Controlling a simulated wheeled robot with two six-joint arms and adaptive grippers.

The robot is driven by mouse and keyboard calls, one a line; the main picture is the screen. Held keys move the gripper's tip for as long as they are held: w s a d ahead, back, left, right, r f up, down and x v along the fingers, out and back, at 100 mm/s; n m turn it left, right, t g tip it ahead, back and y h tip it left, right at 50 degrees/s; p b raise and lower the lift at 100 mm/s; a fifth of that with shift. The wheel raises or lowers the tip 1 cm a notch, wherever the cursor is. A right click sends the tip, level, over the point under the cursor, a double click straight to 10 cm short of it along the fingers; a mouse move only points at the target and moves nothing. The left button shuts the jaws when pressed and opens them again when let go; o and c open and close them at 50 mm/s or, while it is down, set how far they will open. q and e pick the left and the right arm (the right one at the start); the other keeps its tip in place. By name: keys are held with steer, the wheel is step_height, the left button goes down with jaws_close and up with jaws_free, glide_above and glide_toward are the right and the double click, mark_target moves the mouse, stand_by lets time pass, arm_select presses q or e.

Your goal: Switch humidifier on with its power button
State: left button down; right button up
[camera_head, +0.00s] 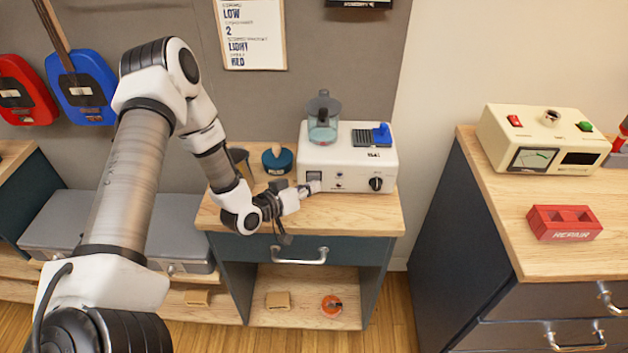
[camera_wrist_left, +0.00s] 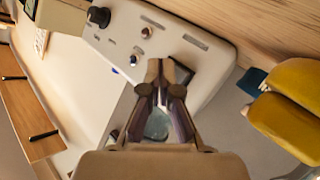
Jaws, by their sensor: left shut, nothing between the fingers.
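The humidifier (camera_head: 350,150) is a white box with a clear tank (camera_head: 323,120) on top, standing on a small wooden-topped cabinet. Its front has a dark square (camera_head: 314,176) at the left, small round controls (camera_head: 339,175) in the middle and a black knob (camera_head: 376,184) at the right. I cannot tell which one is the power button. My left gripper (camera_head: 315,187) is shut and empty, its tips at the front panel's lower left. In the left wrist view its fingertips (camera_wrist_left: 166,68) overlap the panel beside the dark square (camera_wrist_left: 205,72); contact is unclear. My right gripper is out of view.
A teal round object (camera_head: 277,160) stands left of the humidifier, close to my left arm. A drawer handle (camera_head: 300,256) sticks out below. A right-hand cabinet (camera_head: 490,215) carries a cream meter box (camera_head: 540,140) and a red block (camera_head: 564,222). A yellow object (camera_wrist_left: 288,105) shows in the wrist view.

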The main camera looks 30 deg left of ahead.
arm_select(q)
steer(key=shift+w+a, duration=0.1)
steer(key=shift+w+a, duration=0.15)
steer(key=shift+w, duration=0.15)
steer(key=shift+s+d, duration=0.25)
steer(key=shift+s, duration=0.15)
steer(key=shift+s+d, duration=0.5)
steer(key=shift+s, duration=0.35)
steer(key=shift+s+d, duration=0.55)
steer(key=shift+s, duration=0.3)
steer(key=shift+s+d, duration=0.5)
steer(key=shift+s, duration=0.35)
